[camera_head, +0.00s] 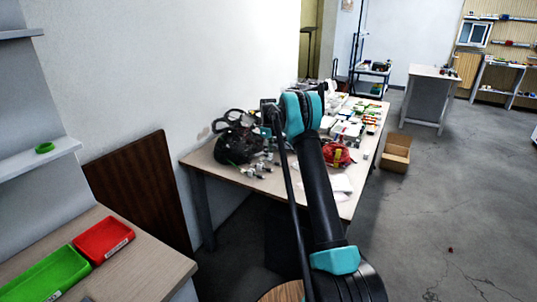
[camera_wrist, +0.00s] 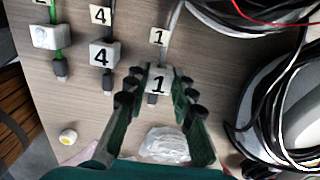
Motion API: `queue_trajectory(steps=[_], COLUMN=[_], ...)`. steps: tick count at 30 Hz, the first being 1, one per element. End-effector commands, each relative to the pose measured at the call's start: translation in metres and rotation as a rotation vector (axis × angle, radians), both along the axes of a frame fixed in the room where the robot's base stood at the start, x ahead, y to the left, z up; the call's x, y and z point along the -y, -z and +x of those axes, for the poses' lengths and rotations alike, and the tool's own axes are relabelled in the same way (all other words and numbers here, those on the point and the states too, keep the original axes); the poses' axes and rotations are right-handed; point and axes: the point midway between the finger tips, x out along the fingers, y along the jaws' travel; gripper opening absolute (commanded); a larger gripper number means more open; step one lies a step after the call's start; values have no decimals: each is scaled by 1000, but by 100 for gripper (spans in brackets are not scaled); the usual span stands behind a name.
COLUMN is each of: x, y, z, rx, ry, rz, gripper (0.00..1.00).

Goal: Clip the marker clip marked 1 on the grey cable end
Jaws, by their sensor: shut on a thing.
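In the wrist view my gripper (camera_wrist: 158,78) is shut on a white block-shaped clip marked 1 (camera_wrist: 157,85), with one finger on each side. A grey cable (camera_wrist: 175,20) runs down from the top edge to the clip. The clip covers the cable's end, and I cannot tell whether it is seated on it. A flat tag marked 1 (camera_wrist: 158,37) lies beside this cable. In the head view the gripper is hidden behind my arm, over the table (camera_head: 215,169).
Left of my gripper are a clip marked 4 (camera_wrist: 102,55) on a dark cable end and a white clip (camera_wrist: 45,37) by a green cable. Black cables (camera_wrist: 262,105) crowd the right. A crumpled white thing (camera_wrist: 165,145) and a yellow-white round thing (camera_wrist: 68,136) lie nearby.

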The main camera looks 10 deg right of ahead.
Motion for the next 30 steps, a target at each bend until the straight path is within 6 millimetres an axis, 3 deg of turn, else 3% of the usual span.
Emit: queue_trajectory(steps=[30], x=[0], y=[7], z=[0], rx=[0], ry=[0], rz=[0], gripper=[9])
